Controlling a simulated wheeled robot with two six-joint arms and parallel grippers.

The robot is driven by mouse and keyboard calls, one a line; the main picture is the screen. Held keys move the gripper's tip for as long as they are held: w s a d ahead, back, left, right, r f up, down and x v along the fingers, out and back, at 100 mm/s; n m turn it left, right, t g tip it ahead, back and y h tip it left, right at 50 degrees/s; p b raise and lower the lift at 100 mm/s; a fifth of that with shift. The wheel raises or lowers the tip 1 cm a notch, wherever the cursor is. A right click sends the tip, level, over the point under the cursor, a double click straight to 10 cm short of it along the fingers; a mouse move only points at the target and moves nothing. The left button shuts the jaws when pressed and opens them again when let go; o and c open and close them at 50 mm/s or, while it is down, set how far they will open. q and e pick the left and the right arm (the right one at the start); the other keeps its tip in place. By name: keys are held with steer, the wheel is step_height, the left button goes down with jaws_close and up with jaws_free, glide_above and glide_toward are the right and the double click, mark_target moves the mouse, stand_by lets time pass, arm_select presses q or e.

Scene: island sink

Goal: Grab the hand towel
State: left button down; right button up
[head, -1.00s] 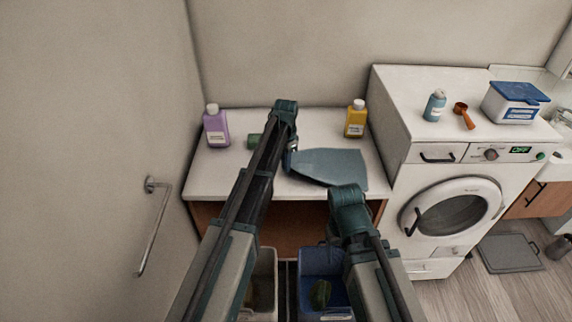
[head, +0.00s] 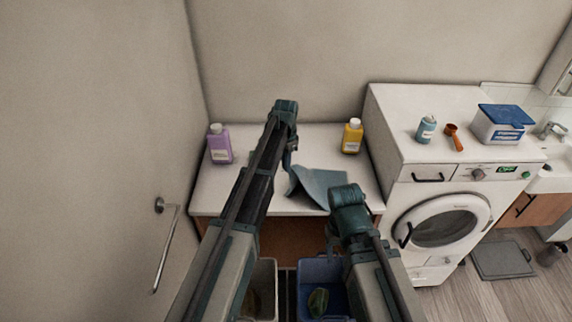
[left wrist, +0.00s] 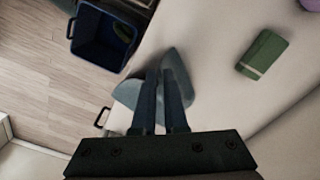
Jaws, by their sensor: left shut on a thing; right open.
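The blue-grey hand towel (head: 322,186) lies on the white counter, its left part pinched up and creased, its right part spread on the top. My left gripper (head: 289,166) is shut on the towel's left part. In the left wrist view the fingers (left wrist: 161,80) point down at the towel (left wrist: 177,78), which bulges out on both sides of them.
A purple bottle (head: 219,145) and a yellow bottle (head: 352,137) stand on the counter (head: 310,140). A green block (left wrist: 262,53) lies near the towel. A washing machine (head: 440,215) stands right. A blue bin (head: 312,272) is below the counter's front.

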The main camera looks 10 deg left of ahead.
step_height(320, 180, up, 11)
steer(key=p, duration=0.9)
steer(key=shift+p, duration=0.3)
